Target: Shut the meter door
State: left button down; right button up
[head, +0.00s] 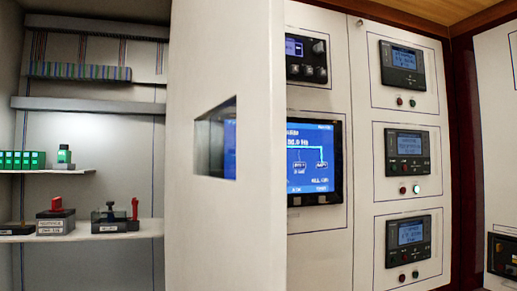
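The meter door (262,215) is a tall pale panel standing ajar in the middle of the head view. It has a small see-through window (216,140). To its left the cabinet interior (110,265) shows, so the door stands open. I cannot see its hinges or a handle. Neither of my grippers is in view.
In the open cabinet, a shelf (90,234) holds switches with red handles (57,203), and green modules (22,160) sit above. To the right are a blue screen (310,157) and a column of several meters (403,66). Another pale panel (496,150) stands at far right.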

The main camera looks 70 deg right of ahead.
aim_at(221, 234)
jog(key=k+l+z, duration=0.15)
jog(key=l, duration=0.15)
jog(key=k+l+z, duration=0.15)
jog(key=l, duration=0.15)
jog(key=k+l+z, duration=0.15)
jog(key=l, duration=0.2)
jog(key=i+l+z, duration=0.1)
jog(key=l+z, duration=0.15)
jog(key=l, duration=0.25)
